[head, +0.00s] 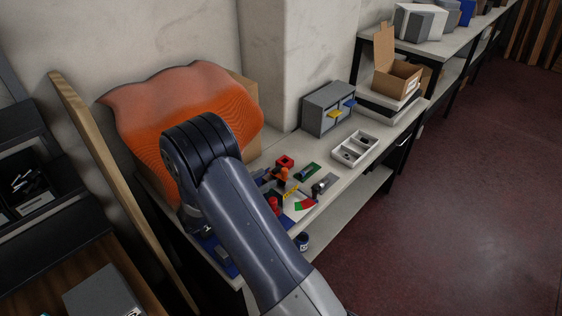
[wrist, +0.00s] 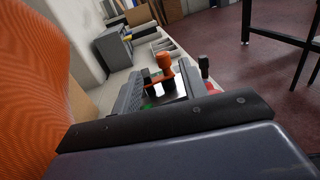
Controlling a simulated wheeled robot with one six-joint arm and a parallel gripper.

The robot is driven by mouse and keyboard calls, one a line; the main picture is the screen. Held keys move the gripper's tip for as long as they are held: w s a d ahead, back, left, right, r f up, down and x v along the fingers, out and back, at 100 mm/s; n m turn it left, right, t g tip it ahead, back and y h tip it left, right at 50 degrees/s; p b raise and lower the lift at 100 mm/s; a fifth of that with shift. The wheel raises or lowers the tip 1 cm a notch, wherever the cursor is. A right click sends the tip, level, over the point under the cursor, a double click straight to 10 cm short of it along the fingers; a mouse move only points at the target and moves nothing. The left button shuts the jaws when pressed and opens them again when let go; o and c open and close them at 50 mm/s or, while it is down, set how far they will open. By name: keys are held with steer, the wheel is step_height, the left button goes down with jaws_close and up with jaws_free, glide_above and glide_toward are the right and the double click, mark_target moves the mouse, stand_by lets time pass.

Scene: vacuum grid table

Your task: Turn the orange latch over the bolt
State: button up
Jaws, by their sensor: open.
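The orange latch (wrist: 162,72) stands up with a rounded knob in the wrist view, just beyond my gripper. It appears in the head view as a small orange upright piece (head: 283,174) on the table, beside my arm. My gripper (wrist: 160,91) is open, its grey fingers to the left and right in the wrist view, with the latch showing above and between them. I cannot tell whether they touch it. I cannot make out the bolt. My forearm hides most of my gripper in the head view.
Close by are a red block (head: 285,161), a green plate (head: 308,171), a grey plate with a dark knob (head: 326,184) and a red-and-green card (head: 301,207). A white tray (head: 354,148) and grey cabinet (head: 327,108) stand farther back. A large orange ribbed shape (head: 135,112) stands left.

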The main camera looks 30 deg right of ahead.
mark_target(282, 171)
steer(key=d, duration=0.3)
steer(key=w+d, duration=0.1)
steer(key=d, duration=0.2)
steer(key=d+p, duration=0.1)
steer(key=d, duration=0.3)
steer(key=shift+w, duration=0.3)
steer(key=shift+c, duration=0.5)
jaws_close()
steer(key=shift+a+f+m+g, duration=0.2)
steer(key=shift+m+g, duration=0.1)
steer(key=shift+g, duration=0.1)
steer(key=shift+s+a+r+m+g+b, duration=0.15)
steer(key=shift+s+m+g+b, duration=0.2)
steer(key=shift+g, duration=0.35)
steer(key=shift+w, duration=0.1)
steer(key=shift+o, duration=0.5)
jaws_free()
steer(key=shift+a, duration=0.1)
